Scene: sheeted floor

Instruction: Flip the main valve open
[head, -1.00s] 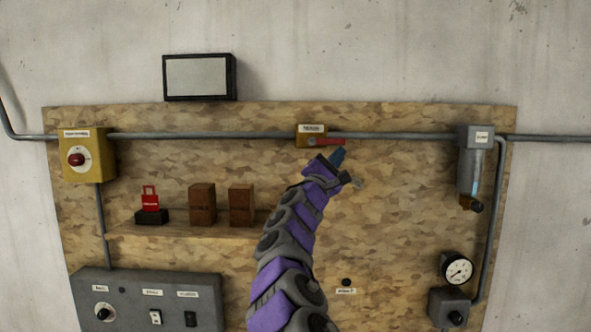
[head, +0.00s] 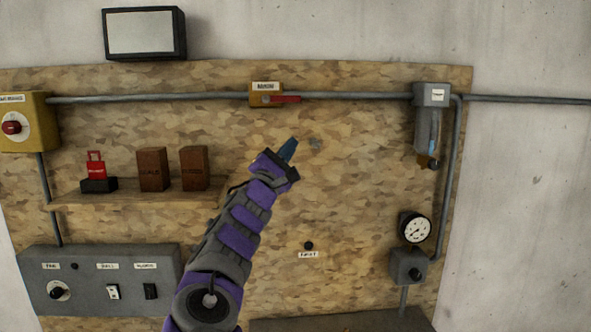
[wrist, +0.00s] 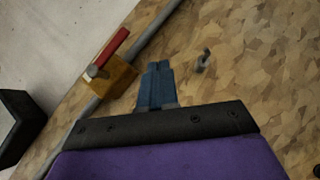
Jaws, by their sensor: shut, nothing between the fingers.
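The main valve (head: 266,95) is a yellow block with a white label on the grey pipe, near the top middle of the board. Its red handle (head: 286,99) points right, lying along the pipe. In the wrist view the valve block (wrist: 113,78) and the red handle (wrist: 111,47) show at upper left, with the handle running along the pipe. My gripper (head: 290,146) is below the valve and apart from it. Its blue fingers are together and empty, and they also show in the wrist view (wrist: 158,72).
A small grey hook or peg (wrist: 204,60) sticks out near my fingers. A shelf (head: 140,197) with a red padlock-like item (head: 96,168) and two brown blocks is to the left. A filter unit (head: 430,115) and a gauge (head: 415,228) are to the right.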

